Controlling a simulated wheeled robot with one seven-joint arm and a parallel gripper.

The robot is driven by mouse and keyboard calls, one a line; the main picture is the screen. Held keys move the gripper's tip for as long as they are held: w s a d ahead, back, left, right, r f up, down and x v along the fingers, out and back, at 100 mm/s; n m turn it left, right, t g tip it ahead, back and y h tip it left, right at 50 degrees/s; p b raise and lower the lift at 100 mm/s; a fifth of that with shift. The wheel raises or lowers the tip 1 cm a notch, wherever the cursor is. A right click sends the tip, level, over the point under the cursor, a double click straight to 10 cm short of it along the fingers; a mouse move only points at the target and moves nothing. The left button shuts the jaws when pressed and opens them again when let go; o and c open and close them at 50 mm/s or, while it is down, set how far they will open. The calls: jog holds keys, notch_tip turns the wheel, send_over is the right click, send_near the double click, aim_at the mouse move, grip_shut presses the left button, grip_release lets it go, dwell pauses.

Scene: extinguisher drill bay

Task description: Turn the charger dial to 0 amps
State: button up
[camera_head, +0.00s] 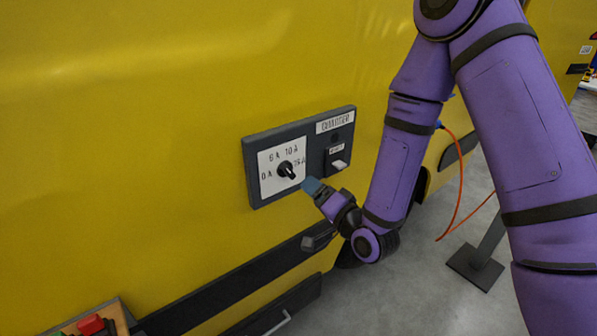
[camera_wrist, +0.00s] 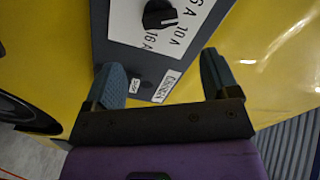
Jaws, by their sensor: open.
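The charger dial (camera_head: 286,169) is a black knob on a white plate marked 0 A, 6 A, 10 A and 16 A, on a dark panel in a yellow wall. A pale mark shows on the knob, but I cannot tell surely which label it points to. My gripper (camera_head: 313,187) is just to the lower right of the dial, apart from it. In the wrist view the dial (camera_wrist: 160,15) is at the top edge, partly cut off, beyond the open, empty fingers (camera_wrist: 162,70).
The panel (camera_head: 253,157) also carries a "CHARGER" label and a pale switch (camera_head: 338,164) right of the dial. A dark rail (camera_head: 225,292) runs along the wall below. An orange cable (camera_head: 461,190) hangs at right, near a dark stand foot (camera_head: 475,266). Red and green buttons (camera_head: 90,324) are at lower left.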

aim_at(291, 173)
jog(key=x, duration=1)
jog(key=shift+w+a, duration=0.25)
jog(key=shift+w, duration=0.05)
jog(key=c, duration=0.9)
